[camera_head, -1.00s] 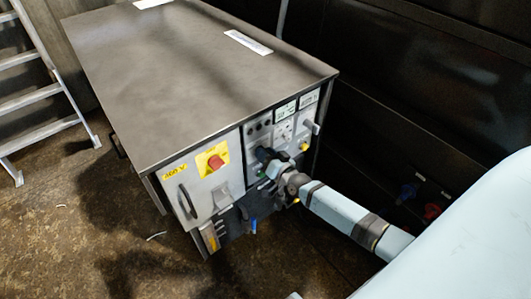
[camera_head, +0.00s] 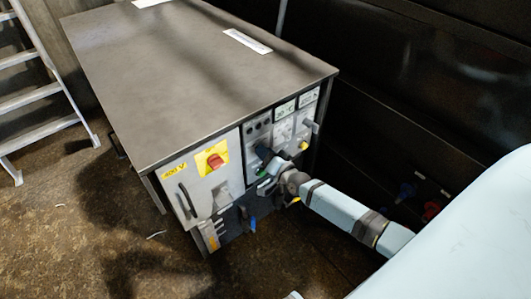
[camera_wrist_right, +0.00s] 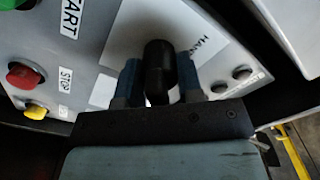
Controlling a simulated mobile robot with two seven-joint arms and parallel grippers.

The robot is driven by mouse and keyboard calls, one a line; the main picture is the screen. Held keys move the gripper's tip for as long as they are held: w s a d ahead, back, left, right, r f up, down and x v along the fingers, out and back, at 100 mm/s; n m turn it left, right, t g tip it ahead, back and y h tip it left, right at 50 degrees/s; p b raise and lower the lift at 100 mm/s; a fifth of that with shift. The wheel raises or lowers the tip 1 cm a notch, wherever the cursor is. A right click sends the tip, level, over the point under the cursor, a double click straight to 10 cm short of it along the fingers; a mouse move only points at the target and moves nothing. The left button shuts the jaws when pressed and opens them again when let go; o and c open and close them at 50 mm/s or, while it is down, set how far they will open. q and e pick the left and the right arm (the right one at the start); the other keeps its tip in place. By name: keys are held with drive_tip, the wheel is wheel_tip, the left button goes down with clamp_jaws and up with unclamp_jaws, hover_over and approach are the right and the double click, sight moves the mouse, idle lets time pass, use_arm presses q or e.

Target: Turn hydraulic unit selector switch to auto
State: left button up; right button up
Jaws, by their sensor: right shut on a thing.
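The hydraulic unit (camera_head: 190,80) is a large box with a dark flat top and a light grey control front. My right gripper (camera_head: 265,158) is at the right part of that front, where it hides the switch in the head view. In the right wrist view, the black selector switch knob (camera_wrist_right: 159,68) stands between the two fingers of my right gripper (camera_wrist_right: 160,82), which is shut on it. A white label (camera_wrist_right: 205,42) beside the knob shows "HAN", the rest hidden. The AUTO marking cannot be seen. My left gripper is not in view.
A red button (camera_wrist_right: 24,75) and a yellow button (camera_wrist_right: 36,110) lie left of the knob. A red rotary switch on a yellow plate (camera_head: 212,159) is further left on the front. A ladder (camera_head: 40,80) stands left; a dark wall is right.

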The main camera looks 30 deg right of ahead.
drive_tip(key=o, duration=0.5)
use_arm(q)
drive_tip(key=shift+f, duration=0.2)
use_arm(e)
drive_tip(key=shift+o, duration=0.3)
drive_tip(key=shift+s, duration=0.1)
use_arm(q)
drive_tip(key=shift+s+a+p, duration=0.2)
drive_tip(key=shift+p, duration=0.8)
use_arm(e)
drive_tip(key=s+d, duration=0.1)
drive_tip(key=s, duration=1.2)
drive_tip(key=shift+s, duration=0.3)
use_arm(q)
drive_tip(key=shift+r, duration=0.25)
